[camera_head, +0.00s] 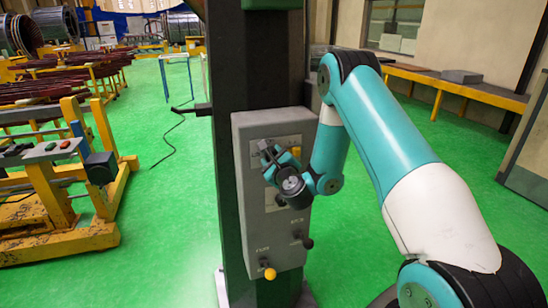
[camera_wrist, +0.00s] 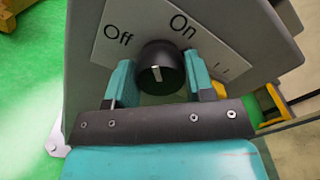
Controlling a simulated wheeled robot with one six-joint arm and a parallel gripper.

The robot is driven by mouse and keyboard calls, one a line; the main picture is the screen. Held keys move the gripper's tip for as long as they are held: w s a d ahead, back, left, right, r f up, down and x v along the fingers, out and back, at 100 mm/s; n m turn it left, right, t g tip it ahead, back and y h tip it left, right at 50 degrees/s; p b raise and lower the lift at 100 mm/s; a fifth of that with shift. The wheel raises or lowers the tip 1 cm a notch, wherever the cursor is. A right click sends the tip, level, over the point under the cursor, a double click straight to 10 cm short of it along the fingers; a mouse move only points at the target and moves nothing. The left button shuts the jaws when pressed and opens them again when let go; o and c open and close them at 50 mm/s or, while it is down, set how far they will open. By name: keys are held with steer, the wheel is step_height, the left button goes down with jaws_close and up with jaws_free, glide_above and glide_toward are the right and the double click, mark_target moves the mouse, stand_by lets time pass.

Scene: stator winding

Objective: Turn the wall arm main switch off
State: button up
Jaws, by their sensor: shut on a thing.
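A grey control box (camera_head: 248,215) is fixed to a dark column and faces my arm. In the wrist view a round black knob (camera_wrist: 158,60) with a short white mark sits on a pale label plate (camera_wrist: 215,55), which reads "Off" on the left and "On" on the right. The white mark looks nearly upright in the picture; I cannot tell exactly which word it points to. My gripper (camera_wrist: 160,78) has its two teal fingers shut on the black knob, one on each side. In the head view my gripper (camera_head: 272,155) covers the knob at the upper part of the box.
The dark column (camera_head: 228,150) stands behind the box. A yellow frame with buttons (camera_head: 50,190) stands at the left. Green floor (camera_head: 170,215) is open between them.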

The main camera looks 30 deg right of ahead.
steer(key=n, duration=0.4)
steer(key=shift+n+p, duration=0.3)
steer(key=shift+p, duration=0.05)
steer(key=n+p, duration=0.1)
steer(key=n, duration=0.3)
steer(key=shift+f+n, duration=0.1)
steer(key=shift+n, duration=0.2)
steer(key=o, duration=0.9)
